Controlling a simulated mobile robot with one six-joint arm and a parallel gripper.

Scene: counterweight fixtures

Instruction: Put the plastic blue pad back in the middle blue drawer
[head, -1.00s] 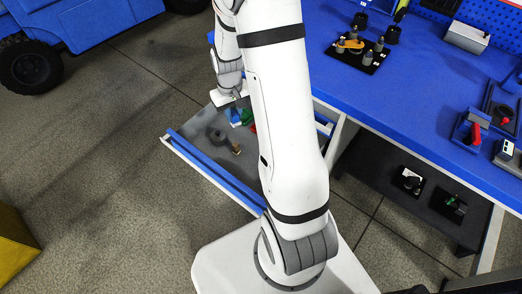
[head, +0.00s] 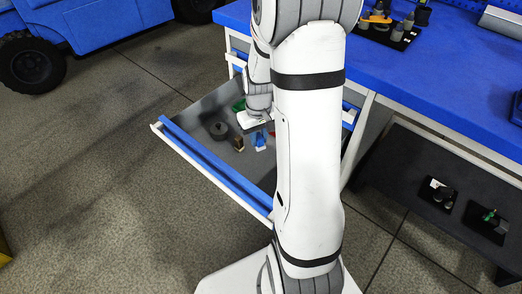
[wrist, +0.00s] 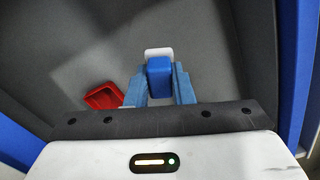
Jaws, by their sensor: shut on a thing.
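The blue pad (wrist: 159,70) is between the pale blue fingers of my gripper (wrist: 160,86) in the wrist view. A small white piece (wrist: 158,51) shows just beyond it. My gripper is shut on the pad. The head view shows my gripper (head: 259,137) inside the outline of an open grey drawer with a blue front (head: 215,160), under the blue bench. I cannot tell whether the pad touches the drawer floor. My arm hides part of the drawer.
A red tray-like piece (wrist: 103,96) lies left of my gripper. A dark round weight (head: 217,130), a tan and black piece (head: 238,144) and a green piece (head: 239,105) lie in the drawer. The blue bench top (head: 420,85) is at the right. Open floor lies at the left.

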